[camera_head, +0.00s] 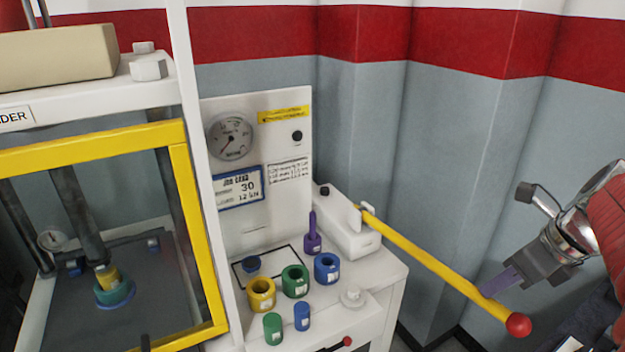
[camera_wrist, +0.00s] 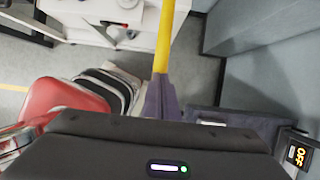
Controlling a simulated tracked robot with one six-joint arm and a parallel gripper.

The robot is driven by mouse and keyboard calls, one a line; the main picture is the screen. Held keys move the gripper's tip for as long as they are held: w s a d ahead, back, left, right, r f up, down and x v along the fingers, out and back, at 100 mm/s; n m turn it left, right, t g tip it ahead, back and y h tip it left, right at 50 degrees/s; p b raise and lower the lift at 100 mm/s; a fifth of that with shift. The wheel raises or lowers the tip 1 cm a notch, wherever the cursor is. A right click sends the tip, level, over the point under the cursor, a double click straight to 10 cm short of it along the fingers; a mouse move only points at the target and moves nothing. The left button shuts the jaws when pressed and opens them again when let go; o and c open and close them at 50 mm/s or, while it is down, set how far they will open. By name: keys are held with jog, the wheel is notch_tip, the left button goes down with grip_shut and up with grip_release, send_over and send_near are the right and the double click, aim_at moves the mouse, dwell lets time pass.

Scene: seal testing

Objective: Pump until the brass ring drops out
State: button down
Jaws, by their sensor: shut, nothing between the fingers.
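The yellow pump lever (camera_head: 425,259) with a red ball end (camera_head: 518,325) slopes down to the right from the white pump (camera_head: 345,225). In the wrist view the lever (camera_wrist: 165,40) runs up from the fingertips (camera_wrist: 161,95). Behind the yellow-framed guard (camera_head: 185,200), a brass-coloured ring-like piece (camera_head: 108,277) sits in a teal holder (camera_head: 114,292) under the grey ram (camera_head: 78,205).
A panel with a dial gauge (camera_head: 230,138) and a job card (camera_head: 238,187) stands behind the bench. Yellow (camera_head: 261,303), green (camera_head: 295,289) and blue (camera_head: 327,274) cups and smaller pieces stand on the bench. Grey walls are close behind the lever.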

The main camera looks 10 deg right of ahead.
notch_tip(320, 180, up, 4)
jog(key=shift+f, duration=0.2)
jog(key=v, duration=0.8)
jog(key=shift+s+d+f, duration=0.15)
jog(key=shift+s+f, duration=0.05)
jog(key=shift+s, duration=0.15)
dwell(0.9)
